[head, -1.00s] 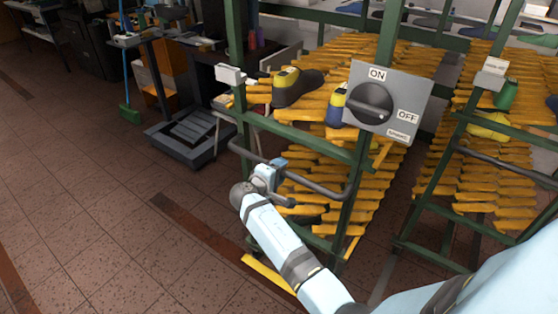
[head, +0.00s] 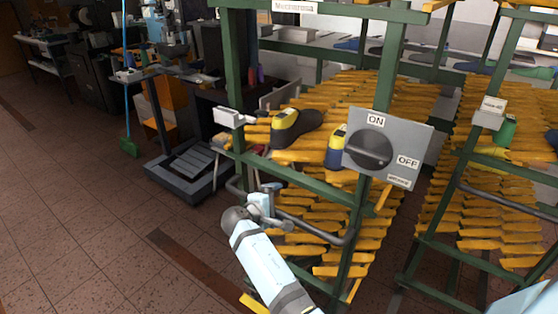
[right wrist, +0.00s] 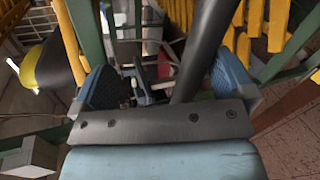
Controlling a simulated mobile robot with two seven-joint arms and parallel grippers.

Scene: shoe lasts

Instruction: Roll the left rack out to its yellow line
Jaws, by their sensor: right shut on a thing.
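The left rack (head: 235,60) is a green frame with rows of orange-yellow slats. A dark grey handle bar (head: 318,228) runs across its front. My right gripper (head: 265,200) is shut on this bar near its left part. In the right wrist view the bar (right wrist: 207,45) passes between the blue fingers of my right gripper (right wrist: 165,85). A short piece of the yellow line (head: 252,301) shows on the floor at the bottom edge, partly hidden by my right arm. The rack's lower feet are hidden. My left gripper is not in view.
A grey ON/OFF switch panel (head: 388,148) overlaps the rack's right front. A second green rack (head: 470,180) stands to the right. A dark platform scale (head: 185,168) and a broom (head: 128,143) are at left. The tiled floor (head: 90,230) at front left is clear.

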